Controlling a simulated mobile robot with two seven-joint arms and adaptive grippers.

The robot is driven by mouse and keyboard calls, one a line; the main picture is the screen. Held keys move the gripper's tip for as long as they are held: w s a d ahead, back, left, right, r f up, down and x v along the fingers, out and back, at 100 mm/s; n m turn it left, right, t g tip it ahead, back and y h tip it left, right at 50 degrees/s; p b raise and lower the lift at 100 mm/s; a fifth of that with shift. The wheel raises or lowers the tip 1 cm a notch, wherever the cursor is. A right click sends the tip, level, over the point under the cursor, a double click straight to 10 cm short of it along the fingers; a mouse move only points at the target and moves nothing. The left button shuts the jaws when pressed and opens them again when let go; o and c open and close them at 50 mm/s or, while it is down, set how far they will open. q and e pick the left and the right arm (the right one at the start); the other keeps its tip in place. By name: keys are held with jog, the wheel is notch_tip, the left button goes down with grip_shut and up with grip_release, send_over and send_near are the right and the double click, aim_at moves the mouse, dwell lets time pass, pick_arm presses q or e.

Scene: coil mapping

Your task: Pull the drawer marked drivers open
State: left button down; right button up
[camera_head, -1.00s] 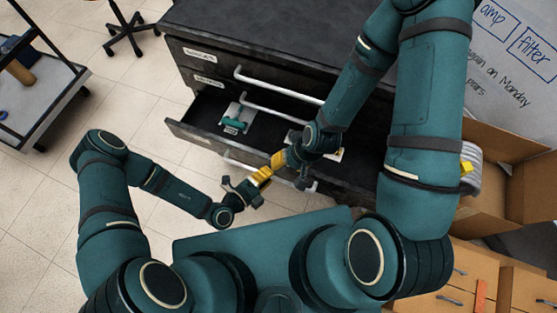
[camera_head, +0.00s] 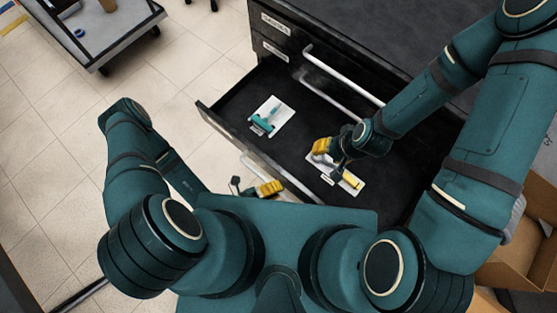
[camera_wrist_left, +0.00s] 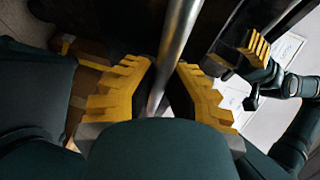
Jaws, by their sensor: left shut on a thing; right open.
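One drawer (camera_head: 212,113) of the black cabinet stands wide open. Its front faces away from the head camera, so I cannot read its label. Its light bar handle (camera_head: 251,165) runs along the front. My left gripper (camera_head: 268,189) is at this handle, partly hidden by my body. In the left wrist view the metal bar (camera_wrist_left: 178,45) passes between its yellow fingers, and the gripper is shut on it. My right gripper (camera_head: 326,150) is open over the drawer's inside, close to a white card with a yellow-handled tool (camera_head: 351,181). It also shows in the left wrist view (camera_wrist_left: 256,50).
A teal tool (camera_head: 263,124) lies on another white card in the drawer. The closed drawers above have small labels (camera_head: 276,21) and a bar handle (camera_head: 340,74). A cart (camera_head: 105,35) stands at upper left. An open cardboard box (camera_head: 525,250) is at right. Tiled floor at left is clear.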

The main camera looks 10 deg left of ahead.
pick_arm(q)
jog(key=c, duration=1)
grip_release()
jog(key=v, duration=1.2)
jog(key=shift+d, duration=0.1)
